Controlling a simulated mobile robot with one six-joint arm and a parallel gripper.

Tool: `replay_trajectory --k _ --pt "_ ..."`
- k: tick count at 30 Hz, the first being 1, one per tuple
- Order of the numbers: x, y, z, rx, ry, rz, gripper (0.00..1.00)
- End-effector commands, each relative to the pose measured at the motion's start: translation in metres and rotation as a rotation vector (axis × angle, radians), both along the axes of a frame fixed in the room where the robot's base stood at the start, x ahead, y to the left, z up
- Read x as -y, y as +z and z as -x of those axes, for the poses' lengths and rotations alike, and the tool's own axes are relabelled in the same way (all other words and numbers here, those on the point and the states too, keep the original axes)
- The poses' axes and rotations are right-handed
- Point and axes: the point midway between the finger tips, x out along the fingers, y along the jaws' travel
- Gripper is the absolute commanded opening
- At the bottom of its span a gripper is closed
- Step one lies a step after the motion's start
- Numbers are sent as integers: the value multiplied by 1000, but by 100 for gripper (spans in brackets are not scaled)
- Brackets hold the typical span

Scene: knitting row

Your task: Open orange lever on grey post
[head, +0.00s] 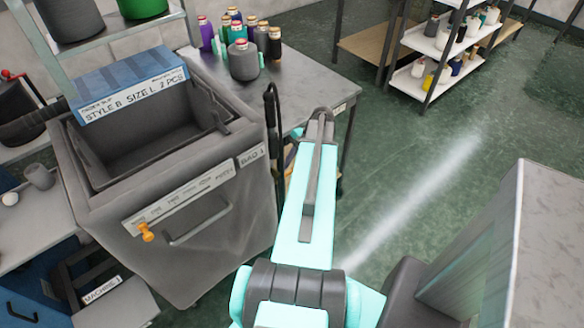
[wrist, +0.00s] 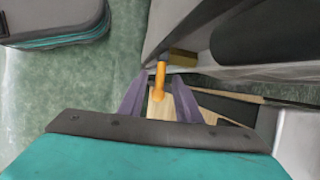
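An orange lever (wrist: 158,80) shows in the wrist view, just ahead of my gripper (wrist: 160,88). It joins a brass-coloured fitting (wrist: 183,57) beside a grey surface (wrist: 180,24), which may be the post. My gripper's two purple-grey fingers stand apart, one on each side of the lever, with visible gaps. I cannot tell how deep the lever sits between them. In the head view my arm reaches away and its gripper is hidden. A grey block (head: 485,240) stands at the right, with no lever visible on it.
A grey bin (head: 215,240) with a small orange knob (head: 146,232) on its front stands at the left. A metal table (head: 305,85) holds several yarn cones. A white plume (head: 420,190) crosses the green floor.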

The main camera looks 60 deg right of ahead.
Motion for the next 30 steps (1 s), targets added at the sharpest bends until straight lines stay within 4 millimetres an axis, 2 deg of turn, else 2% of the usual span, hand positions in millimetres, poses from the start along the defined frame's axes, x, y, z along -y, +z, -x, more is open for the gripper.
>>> replay_trajectory --k 6,12,23,30 --pt "0 0 0 0 0 0 31" --pt "0 0 0 0 1 0 0" --pt "0 0 -2 0 1 -3 0" --pt "1 -2 -13 7 3 -23 0"
